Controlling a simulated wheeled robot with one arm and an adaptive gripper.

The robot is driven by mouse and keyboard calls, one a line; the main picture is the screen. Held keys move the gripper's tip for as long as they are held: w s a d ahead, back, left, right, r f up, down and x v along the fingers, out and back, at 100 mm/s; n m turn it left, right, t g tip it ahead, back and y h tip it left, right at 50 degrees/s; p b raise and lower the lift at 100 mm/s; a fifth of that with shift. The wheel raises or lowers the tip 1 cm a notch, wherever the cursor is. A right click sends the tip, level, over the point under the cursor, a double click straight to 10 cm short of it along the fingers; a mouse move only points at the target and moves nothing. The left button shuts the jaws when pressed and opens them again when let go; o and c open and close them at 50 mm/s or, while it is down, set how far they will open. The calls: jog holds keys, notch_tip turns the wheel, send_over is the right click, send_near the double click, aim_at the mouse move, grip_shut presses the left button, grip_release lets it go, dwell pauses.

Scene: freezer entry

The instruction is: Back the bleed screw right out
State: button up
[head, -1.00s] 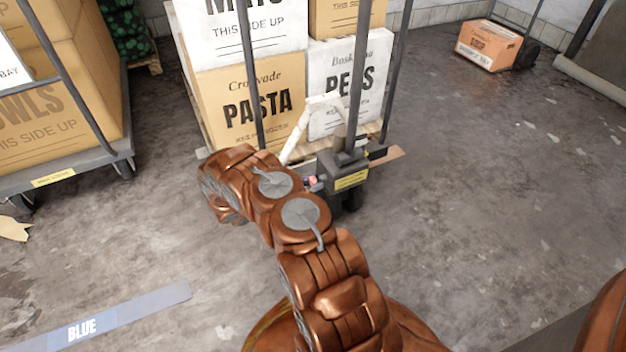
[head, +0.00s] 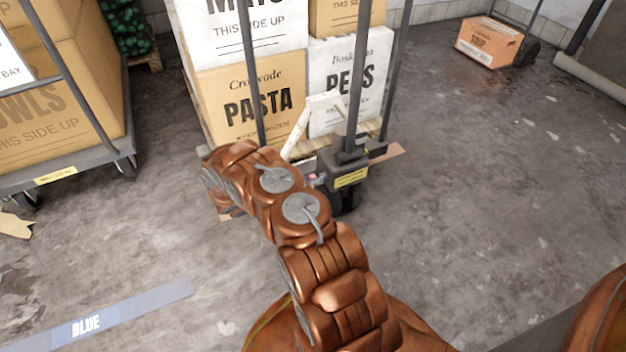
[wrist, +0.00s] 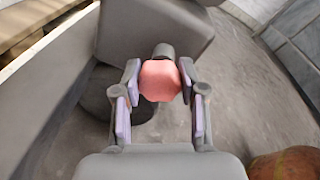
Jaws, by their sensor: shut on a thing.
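The bleed screw (wrist: 159,81) is a red, faceted head on a dark grey stub. The stub comes out of the grey housing of the pallet truck (head: 345,168), which also shows as a grey block in the wrist view (wrist: 150,28). My gripper (wrist: 160,76) has one finger on each side of the red head and is shut on it. The head still lines up with the stub; I cannot tell how far the thread is out. In the head view my arm hides the gripper and most of the screw.
Boxes marked pasta (head: 252,98) and peas (head: 347,80) stand stacked behind the truck. A loaded cart (head: 70,165) is at left, and an orange box (head: 488,43) is at far right. Grey floor (head: 480,200) is open on the right. A blue floor strip (head: 110,318) lies at front left.

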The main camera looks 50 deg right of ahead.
jog(key=shift+s+d, duration=0.1)
jog(key=shift+s, duration=0.1)
jog(key=o, duration=1.2)
jog(key=shift+w, duration=0.1)
jog(key=v, duration=1.2)
